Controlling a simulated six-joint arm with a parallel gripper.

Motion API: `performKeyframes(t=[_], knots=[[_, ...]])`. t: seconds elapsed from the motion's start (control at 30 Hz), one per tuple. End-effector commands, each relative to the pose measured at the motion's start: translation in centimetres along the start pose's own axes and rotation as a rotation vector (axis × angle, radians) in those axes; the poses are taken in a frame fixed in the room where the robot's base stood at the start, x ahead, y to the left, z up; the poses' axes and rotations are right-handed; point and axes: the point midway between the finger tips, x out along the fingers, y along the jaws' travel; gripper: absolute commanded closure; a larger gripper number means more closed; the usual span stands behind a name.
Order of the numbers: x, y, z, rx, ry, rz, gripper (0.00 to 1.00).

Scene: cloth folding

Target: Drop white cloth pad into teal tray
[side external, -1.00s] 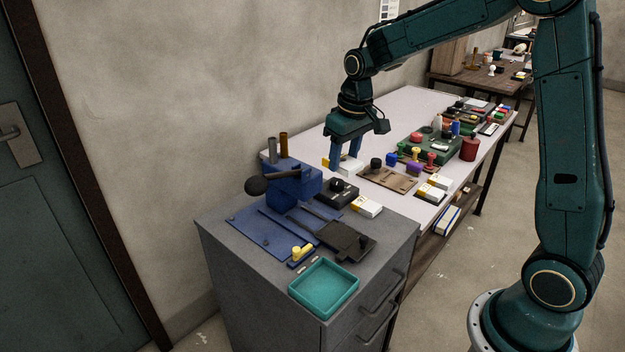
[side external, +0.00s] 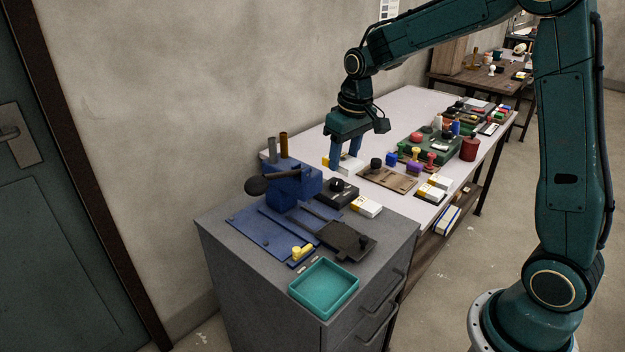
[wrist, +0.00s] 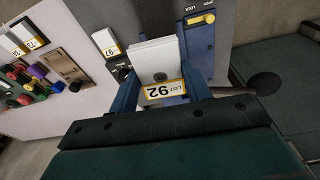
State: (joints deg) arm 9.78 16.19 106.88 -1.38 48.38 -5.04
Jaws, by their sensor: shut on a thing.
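The white cloth pad (wrist: 157,55) has a yellow-edged label reading LOT 92 and sits between the two blue fingers of my gripper (wrist: 163,92) in the wrist view. In the side external view, my gripper (side external: 346,161) points down over the near end of the white table, shut on the pad (side external: 347,168). The pad is partly hidden by the fingers there, and I cannot tell whether it touches the table. The teal tray (side external: 353,287) lies empty on the grey cabinet, nearer the camera than my gripper. The tray is not visible in the wrist view.
A blue press with a dark ball handle (side external: 258,186) stands on the cabinet's far left. A black stamp pad (side external: 337,192), another white pad (side external: 366,205) and a dark plate (side external: 345,240) lie between my gripper and the tray. A wooden board (side external: 388,179) lies to the right.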

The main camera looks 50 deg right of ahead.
Motion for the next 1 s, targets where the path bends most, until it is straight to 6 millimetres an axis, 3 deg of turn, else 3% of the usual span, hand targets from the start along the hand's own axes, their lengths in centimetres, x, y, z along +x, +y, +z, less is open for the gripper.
performKeyframes(t=[0.37, 0.57, 0.8, 1.0], knots=[[0.8, -1.5, 0.6, -0.002, -0.002, -0.002, 0.74], [2.7, -4.8, 2.4, -0.002, -0.006, -0.004, 0.74], [5.4, -9.3, 5.8, -0.003, -0.005, -0.003, 0.74], [6.8, -11.6, 8.3, -0.002, -0.002, -0.001, 0.74]])
